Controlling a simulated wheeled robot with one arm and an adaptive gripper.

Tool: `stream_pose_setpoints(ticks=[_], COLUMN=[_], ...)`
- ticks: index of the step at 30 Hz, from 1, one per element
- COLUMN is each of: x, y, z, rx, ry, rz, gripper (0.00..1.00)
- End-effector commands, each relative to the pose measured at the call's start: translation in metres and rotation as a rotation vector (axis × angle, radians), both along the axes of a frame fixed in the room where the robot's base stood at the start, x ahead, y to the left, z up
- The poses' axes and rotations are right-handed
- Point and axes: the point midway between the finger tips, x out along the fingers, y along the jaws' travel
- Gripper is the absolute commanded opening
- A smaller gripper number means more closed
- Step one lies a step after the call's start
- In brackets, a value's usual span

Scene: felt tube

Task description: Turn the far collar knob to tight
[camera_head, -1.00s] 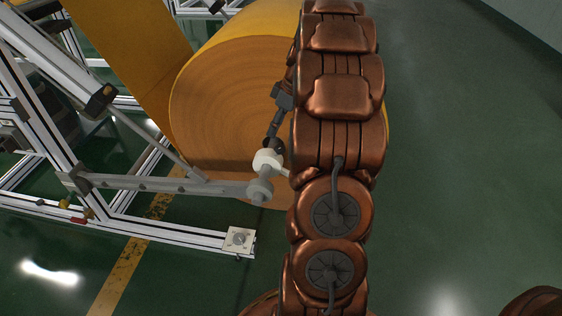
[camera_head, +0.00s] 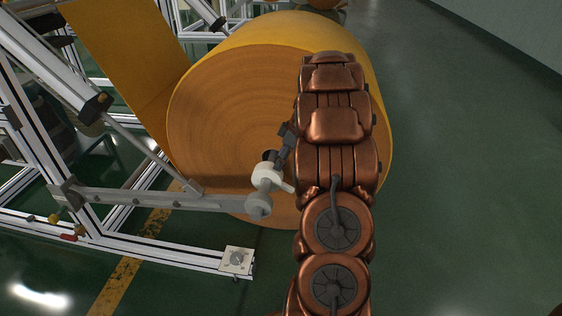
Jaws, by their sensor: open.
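The far collar knob cannot be told for certain. At the near face of the big orange-yellow felt roll (camera_head: 215,120), a white collar-like part (camera_head: 266,176) with a short white stub sits just below the dark core hole. A rounded grey part (camera_head: 258,205) lies below it at the end of a grey bar. A dark grey piece of my gripper (camera_head: 284,145) shows left of my copper arm, above the white part and overlapping the edge of the hole. The rest of the gripper is hidden behind the arm. Contact cannot be told.
An aluminium frame (camera_head: 150,252) with the grey bar (camera_head: 150,199) stands on the left. A plate (camera_head: 236,261) sits on the lower rail's end. A felt sheet (camera_head: 130,60) rises at upper left. Open green floor (camera_head: 460,190) lies on the right.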

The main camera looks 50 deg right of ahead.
Motion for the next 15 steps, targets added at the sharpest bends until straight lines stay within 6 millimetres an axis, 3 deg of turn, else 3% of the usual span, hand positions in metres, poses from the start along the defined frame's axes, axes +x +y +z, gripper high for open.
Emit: stream_pose_setpoints(ticks=[10,15], x=[0.0011,0.0012], y=[0.0009,0.0010], z=[-0.0024,-0.0024], rx=[0.000,0.000], ry=[0.000,0.000], rz=[0.000,0.000], gripper=[0.63,0.45])
